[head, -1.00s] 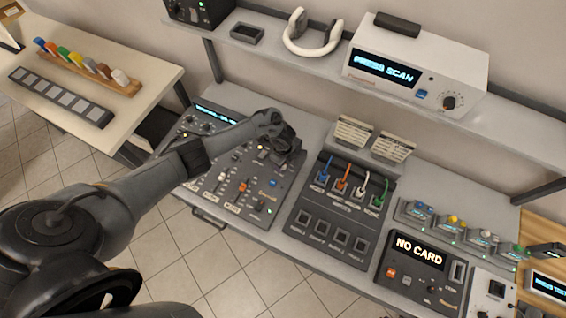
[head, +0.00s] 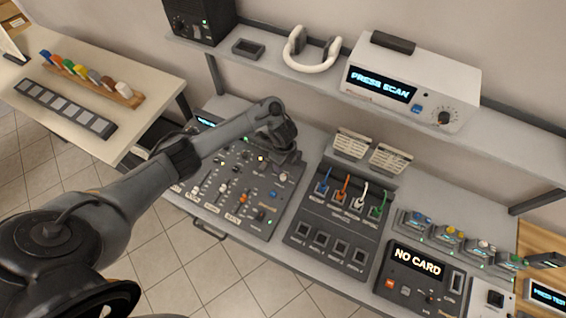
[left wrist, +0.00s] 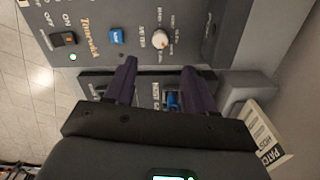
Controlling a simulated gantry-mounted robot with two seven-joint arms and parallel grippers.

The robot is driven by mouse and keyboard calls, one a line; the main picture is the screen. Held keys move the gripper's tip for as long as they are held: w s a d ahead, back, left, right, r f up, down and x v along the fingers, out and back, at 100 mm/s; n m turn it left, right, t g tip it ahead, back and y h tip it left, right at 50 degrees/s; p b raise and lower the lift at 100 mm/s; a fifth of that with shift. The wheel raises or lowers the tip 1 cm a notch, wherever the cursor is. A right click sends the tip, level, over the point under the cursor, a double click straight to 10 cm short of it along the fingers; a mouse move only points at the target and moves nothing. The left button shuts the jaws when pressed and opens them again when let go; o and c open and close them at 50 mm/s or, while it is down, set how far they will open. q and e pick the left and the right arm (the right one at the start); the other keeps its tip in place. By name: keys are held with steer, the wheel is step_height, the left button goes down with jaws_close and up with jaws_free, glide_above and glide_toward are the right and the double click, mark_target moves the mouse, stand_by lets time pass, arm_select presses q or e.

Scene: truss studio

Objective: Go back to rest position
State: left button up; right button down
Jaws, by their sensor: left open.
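My left gripper (head: 284,152) hangs over the back right part of the grey mixing console (head: 222,190). It is small and dark in the head view, and its fingers are hard to make out there. In the left wrist view its two dark purple fingers (left wrist: 160,72) are apart, with nothing held between them. Past them show the console's face with a white knob (left wrist: 161,38) and a blue button (left wrist: 116,36), and part of the patch panel with a blue plug (left wrist: 173,102). My right gripper is not in view.
The patch panel (head: 322,228) with coloured cables stands right of the console. Further right is a "NO CARD" unit (head: 416,262). A shelf above carries headphones (head: 313,50) and a white "PRESS SCAN" box (head: 412,85). A side table (head: 150,88) is at left.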

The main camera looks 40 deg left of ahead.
arm_select(q)
steer(key=shift+d, duration=0.1)
steer(key=s+d+r+n+t+h+p, duration=0.1)
steer(key=s+d+r+n+t+p, duration=0.15)
steer(key=d, duration=0.55)
steer(key=s+d+r+n+t+p, duration=0.15)
steer(key=s+d, duration=0.25)
steer(key=d, duration=0.4)
steer(key=s+a+r+n+p, duration=0.1)
steer(key=s+a+r+n, duration=0.2)
steer(key=s+r+n, duration=0.2)
steer(key=s+a+r+n+p, duration=0.1)
steer(key=s+a+r+n, duration=0.2)
steer(key=s+r+n, duration=0.3)
steer(key=s+r, duration=0.4)
steer(key=s, duration=0.1)
steer(key=shift+s+a+r+y, duration=0.25)
steer(key=shift+r+y, duration=0.1)
steer(key=shift+y, duration=0.05)
